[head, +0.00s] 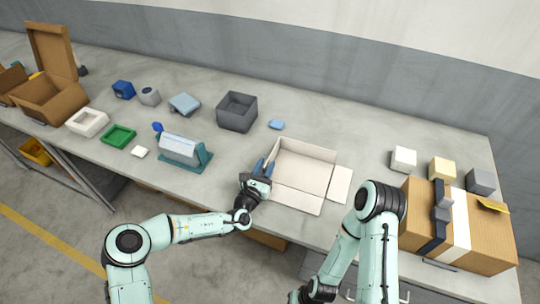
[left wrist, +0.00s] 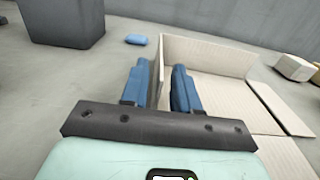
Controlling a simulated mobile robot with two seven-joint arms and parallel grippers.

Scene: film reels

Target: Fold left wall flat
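A shallow open cardboard box (head: 303,170), pale inside, lies on the grey table in the head view. Its back wall and left wall (left wrist: 157,72) stand up. Its right flap (head: 341,185) and front flap (head: 297,197) lie folded outward. My left gripper (head: 264,168) is at the left wall. In the left wrist view its two blue fingers (left wrist: 163,88) straddle that wall, one outside and one inside. A gap shows between the wall and the inner finger, so the gripper is open. My right arm bends down at the front, and its gripper is out of view.
A dark grey bin (head: 237,112) and a small blue block (head: 276,125) lie left of the box. A teal stand (head: 186,155) is further left. A taped brown carton (head: 490,235) and small blocks (head: 403,159) are at right. Bare table surrounds the box's back.

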